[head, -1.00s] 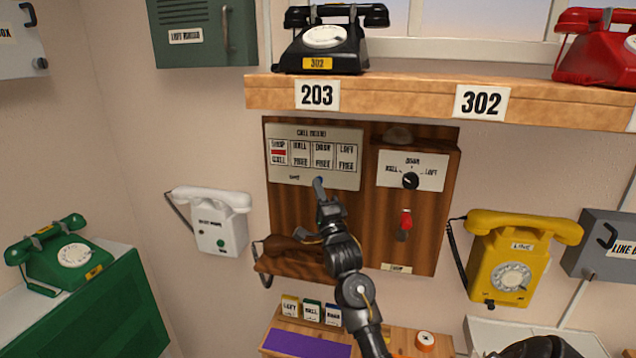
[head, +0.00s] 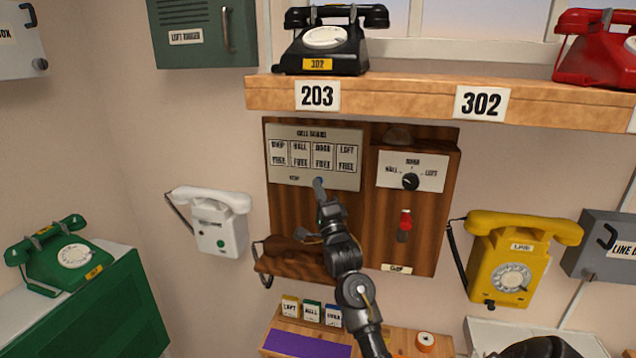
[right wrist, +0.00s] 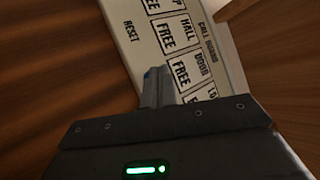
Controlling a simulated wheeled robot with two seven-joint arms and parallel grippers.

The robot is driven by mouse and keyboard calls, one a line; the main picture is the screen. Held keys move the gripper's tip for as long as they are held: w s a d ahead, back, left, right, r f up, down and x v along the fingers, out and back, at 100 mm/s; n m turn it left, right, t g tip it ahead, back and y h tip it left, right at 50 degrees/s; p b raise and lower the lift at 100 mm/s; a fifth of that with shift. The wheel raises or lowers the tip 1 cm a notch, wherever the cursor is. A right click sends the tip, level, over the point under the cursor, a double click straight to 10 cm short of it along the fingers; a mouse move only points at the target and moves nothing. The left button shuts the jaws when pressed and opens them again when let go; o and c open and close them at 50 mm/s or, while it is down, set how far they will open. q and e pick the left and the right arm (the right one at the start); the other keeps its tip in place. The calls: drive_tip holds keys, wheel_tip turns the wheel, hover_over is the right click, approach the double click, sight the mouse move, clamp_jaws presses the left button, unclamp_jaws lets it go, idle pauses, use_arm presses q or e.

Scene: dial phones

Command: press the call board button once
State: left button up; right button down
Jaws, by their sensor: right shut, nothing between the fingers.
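The call board (head: 352,146) is a pale panel on a brown wooden backing on the wall. Its SHOP, HALL, DOOR and LOFT windows all read FREE. It also shows in the right wrist view (right wrist: 185,25), with the word RESET beside my fingers. My right gripper (head: 319,186) is shut and empty, its tip at the panel's lower edge, right of the small lettering. In the right wrist view the shut fingers (right wrist: 153,85) reach the panel, with a small blue spot at their tip. The button is mostly hidden by the fingertips; contact is unclear. My left gripper is not in view.
Right of the board are a rotary selector (head: 411,181) and a red switch (head: 406,220). A shelf (head: 400,98) juts out above. White (head: 218,220) and yellow (head: 510,262) phones flank the backing.

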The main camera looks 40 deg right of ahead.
drive_tip(key=shift+s+a, duration=0.35)
drive_tip(key=shift+a, duration=0.15)
drive_tip(key=s+a+p, duration=0.1)
drive_tip(key=a, duration=0.1)
drive_tip(key=s+a+p, duration=0.1)
drive_tip(key=a, duration=0.1)
drive_tip(key=shift+s, duration=0.4)
drive_tip(key=shift+f, duration=0.1)
idle(0.7)
